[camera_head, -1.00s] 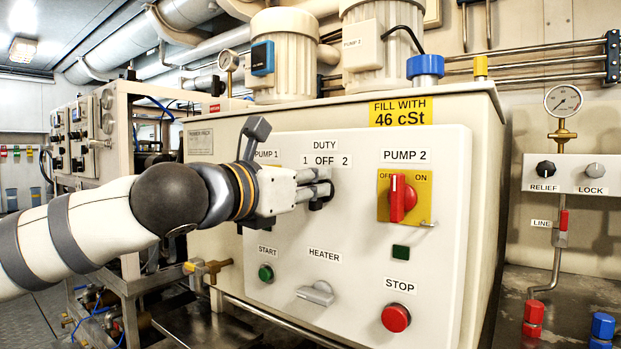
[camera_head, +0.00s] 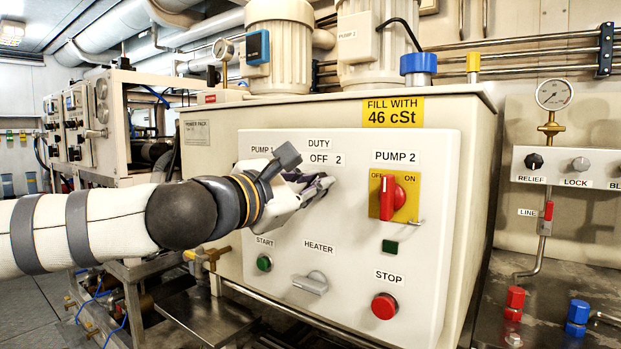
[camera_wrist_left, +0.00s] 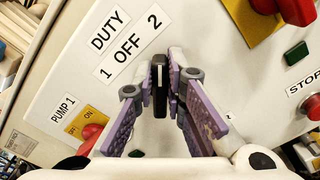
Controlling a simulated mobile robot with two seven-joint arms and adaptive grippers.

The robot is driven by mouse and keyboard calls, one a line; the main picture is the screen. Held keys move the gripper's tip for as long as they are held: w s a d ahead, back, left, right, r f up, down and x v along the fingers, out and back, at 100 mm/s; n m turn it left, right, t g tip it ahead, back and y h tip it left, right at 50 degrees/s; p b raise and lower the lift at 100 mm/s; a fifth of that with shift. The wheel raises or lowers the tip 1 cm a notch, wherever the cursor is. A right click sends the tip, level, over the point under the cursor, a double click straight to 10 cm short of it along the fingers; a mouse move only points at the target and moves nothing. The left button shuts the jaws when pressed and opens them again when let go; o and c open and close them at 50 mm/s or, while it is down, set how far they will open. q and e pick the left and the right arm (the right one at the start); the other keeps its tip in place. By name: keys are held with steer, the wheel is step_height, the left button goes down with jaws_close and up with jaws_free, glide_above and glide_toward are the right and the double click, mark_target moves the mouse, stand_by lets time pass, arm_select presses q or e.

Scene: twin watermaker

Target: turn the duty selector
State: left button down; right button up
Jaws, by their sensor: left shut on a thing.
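The duty selector (camera_wrist_left: 158,88) is a small black knob under the "DUTY 1 OFF 2" label (camera_wrist_left: 128,45) on the pale control panel (camera_head: 350,240). My left gripper (camera_head: 322,187) is at the knob, with its purple-grey finger pads (camera_wrist_left: 160,82) shut on either side of it. In the head view the fingers hide most of the knob, and the gripper covers the "1". My right gripper is not in view.
The red PUMP 2 switch (camera_head: 393,197) on its yellow plate is right of the gripper. The green START button (camera_head: 264,263), grey HEATER handle (camera_head: 311,283) and red STOP button (camera_head: 384,306) sit below. The PUMP 1 switch (camera_wrist_left: 90,132) is close beside my left fingers.

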arm_select(q)
steer(key=shift+m, duration=0.3)
steer(key=c, duration=1.6)
jaws_free()
steer(key=shift+c, duration=0.2)
steer(key=v, duration=1.2)
